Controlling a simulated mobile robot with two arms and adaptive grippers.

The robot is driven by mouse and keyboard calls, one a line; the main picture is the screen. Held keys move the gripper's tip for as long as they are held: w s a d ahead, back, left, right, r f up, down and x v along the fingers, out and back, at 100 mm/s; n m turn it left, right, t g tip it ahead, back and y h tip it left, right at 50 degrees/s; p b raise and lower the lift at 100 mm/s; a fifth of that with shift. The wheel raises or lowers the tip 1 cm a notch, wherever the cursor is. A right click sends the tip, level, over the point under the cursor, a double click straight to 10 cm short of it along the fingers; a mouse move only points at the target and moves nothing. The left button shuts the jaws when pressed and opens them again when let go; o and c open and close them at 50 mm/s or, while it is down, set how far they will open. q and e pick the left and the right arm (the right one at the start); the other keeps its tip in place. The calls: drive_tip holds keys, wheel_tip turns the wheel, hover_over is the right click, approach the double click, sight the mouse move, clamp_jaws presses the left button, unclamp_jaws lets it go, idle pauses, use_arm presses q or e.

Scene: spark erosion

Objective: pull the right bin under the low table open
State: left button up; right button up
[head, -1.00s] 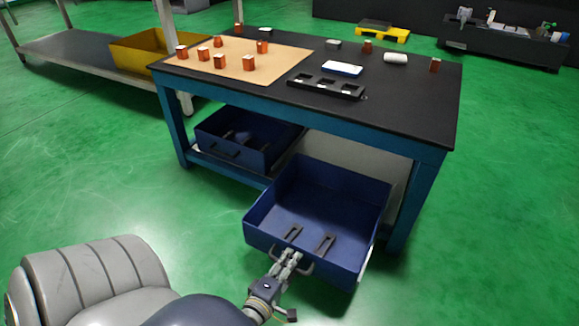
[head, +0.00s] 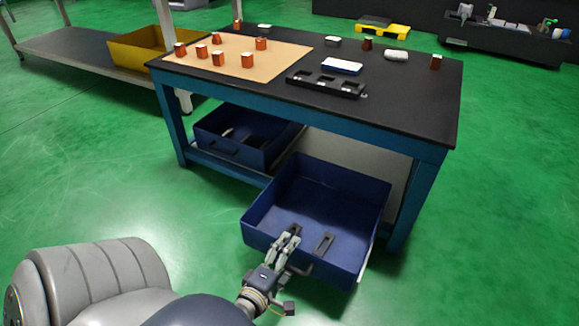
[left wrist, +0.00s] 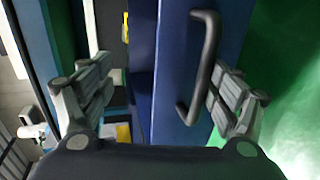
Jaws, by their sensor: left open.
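The right bin (head: 340,207) is a blue open-topped box, pulled far out from under the low table (head: 400,105). My left gripper (head: 286,240) is open at its front wall, beside the dark handle (head: 304,269). In the left wrist view, the bin's front wall (left wrist: 175,80) and the curved handle (left wrist: 208,65) lie between the two spread fingers (left wrist: 160,95); the right finger is close to the handle, and I cannot tell whether they touch. My right gripper is not in view.
Dark slotted pieces (head: 324,243) lie in the right bin. A left blue bin (head: 232,152) sits under the table. The tabletop holds a tan mat (head: 225,70), orange blocks and a black tray (head: 325,85). Green floor is clear around the front.

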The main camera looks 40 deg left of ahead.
use_arm(q)
drive_tip(key=shift+o, duration=0.8)
drive_tip(key=shift+t, duration=0.4)
drive_tip(key=r, duration=0.2)
drive_tip(key=w+r, duration=0.1)
drive_tip(key=r, duration=0.2)
drive_tip(key=shift+w+a+r, duration=0.1)
drive_tip(key=shift+a+r, duration=0.05)
drive_tip(key=shift+r, duration=0.35)
drive_tip(key=shift+c, duration=0.2)
drive_tip(key=shift+s+r, duration=0.15)
drive_tip(key=shift+s, duration=0.05)
drive_tip(key=c, duration=0.9)
drive_tip(key=shift+d+f, duration=0.2)
drive_tip(key=shift+f, duration=0.05)
drive_tip(key=shift+c, duration=0.2)
drive_tip(key=shift+f, duration=0.1)
